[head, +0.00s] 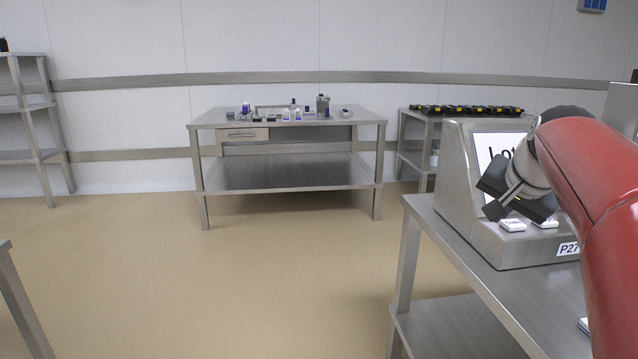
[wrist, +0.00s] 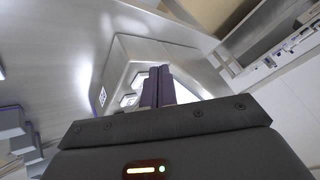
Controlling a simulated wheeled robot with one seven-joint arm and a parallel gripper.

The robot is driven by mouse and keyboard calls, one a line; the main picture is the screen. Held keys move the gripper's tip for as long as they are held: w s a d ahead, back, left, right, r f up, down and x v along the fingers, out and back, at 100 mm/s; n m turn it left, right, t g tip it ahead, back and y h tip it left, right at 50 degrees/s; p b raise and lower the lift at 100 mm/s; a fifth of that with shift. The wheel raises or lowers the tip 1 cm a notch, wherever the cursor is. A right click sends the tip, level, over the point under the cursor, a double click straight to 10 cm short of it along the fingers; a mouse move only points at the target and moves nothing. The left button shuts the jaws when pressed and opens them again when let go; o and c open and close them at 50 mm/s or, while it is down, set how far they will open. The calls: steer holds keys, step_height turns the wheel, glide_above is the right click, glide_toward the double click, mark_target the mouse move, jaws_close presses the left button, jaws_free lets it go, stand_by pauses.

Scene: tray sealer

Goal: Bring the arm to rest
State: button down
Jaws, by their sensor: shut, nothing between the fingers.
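My gripper (head: 495,210) is at the end of my red arm, on the right of the head view. It is in the air in front of a steel console, pointing down and left. In the wrist view its two dark fingers (wrist: 160,86) lie together with nothing between them. My wrist hides part of the screen. Two white buttons, one of them at the left (head: 512,225), sit on its lower ledge. I cannot tell the exact gap between fingers and console.
A steel workbench (head: 285,175) with bottles and small items stands by the back wall. A rack (head: 415,130) with a row of black items stands to its right. Shelves (head: 30,130) are at the far left. The beige floor (head: 230,280) between is clear.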

steer(key=s+a+f+n+g+y, duration=0.1)
steer(key=s+a+f+n, duration=0.8)
steer(key=s+a+f, duration=0.9)
steer(key=s+g, duration=0.1)
steer(key=s, duration=0.2)
steer(key=shift+s+f+y, duration=0.3)
steer(key=shift+s, duration=0.05)
